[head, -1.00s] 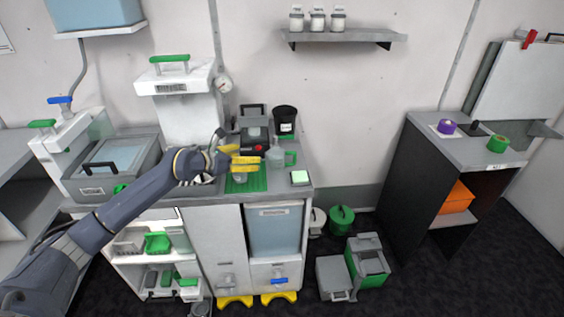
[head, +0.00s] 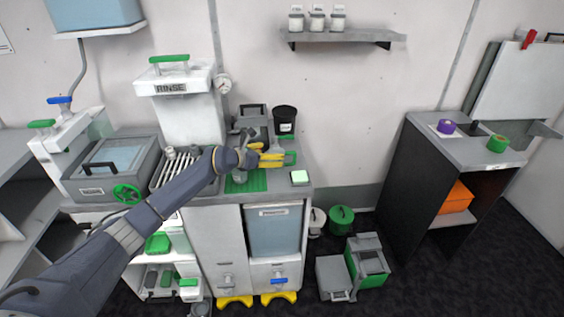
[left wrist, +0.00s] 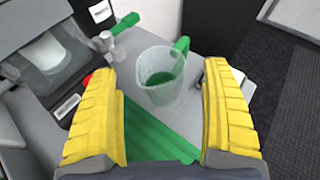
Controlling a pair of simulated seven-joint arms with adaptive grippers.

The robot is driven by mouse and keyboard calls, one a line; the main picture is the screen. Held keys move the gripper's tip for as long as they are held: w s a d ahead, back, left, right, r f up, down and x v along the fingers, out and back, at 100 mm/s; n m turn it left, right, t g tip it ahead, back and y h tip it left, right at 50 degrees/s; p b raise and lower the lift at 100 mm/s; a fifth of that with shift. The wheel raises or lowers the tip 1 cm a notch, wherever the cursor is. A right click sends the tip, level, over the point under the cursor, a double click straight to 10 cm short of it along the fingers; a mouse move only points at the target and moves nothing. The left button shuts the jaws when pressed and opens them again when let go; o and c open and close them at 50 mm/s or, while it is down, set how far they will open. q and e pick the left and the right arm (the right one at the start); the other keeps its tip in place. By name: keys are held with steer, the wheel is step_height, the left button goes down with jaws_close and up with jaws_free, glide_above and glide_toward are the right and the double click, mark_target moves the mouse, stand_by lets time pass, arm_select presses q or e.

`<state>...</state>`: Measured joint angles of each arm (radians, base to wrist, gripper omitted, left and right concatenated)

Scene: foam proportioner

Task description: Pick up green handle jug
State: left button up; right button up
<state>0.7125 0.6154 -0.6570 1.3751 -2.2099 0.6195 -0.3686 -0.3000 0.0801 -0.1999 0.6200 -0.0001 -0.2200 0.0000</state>
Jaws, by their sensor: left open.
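The jug (left wrist: 160,77) is clear with a green handle (left wrist: 182,45) and stands on the counter in the left wrist view. Green shows at its bottom. In the head view the jug's body is mostly hidden behind my gripper; its green handle (head: 291,157) shows at the right. My left gripper (left wrist: 165,105) has yellow fingers, spread wide, with the jug ahead between and beyond the fingertips. They do not appear to touch it. In the head view my left gripper (head: 273,157) is over the right part of the counter. My right gripper is not seen.
A green mat (head: 246,181) lies on the counter, below the gripper. A small pad with a pale green top (head: 299,177) is near the counter's right edge.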

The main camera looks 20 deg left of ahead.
mark_target(282, 153)
arm_select(q)
steer(key=shift+f+x, duration=0.2)
steer(key=shift+x, duration=2.3)
steer(key=shift+s, duration=0.1)
steer(key=shift+c, duration=0.2)
steer(key=c, duration=1.3)
steer(key=shift+r, duration=0.25)
steer(key=shift+r, duration=9.35)
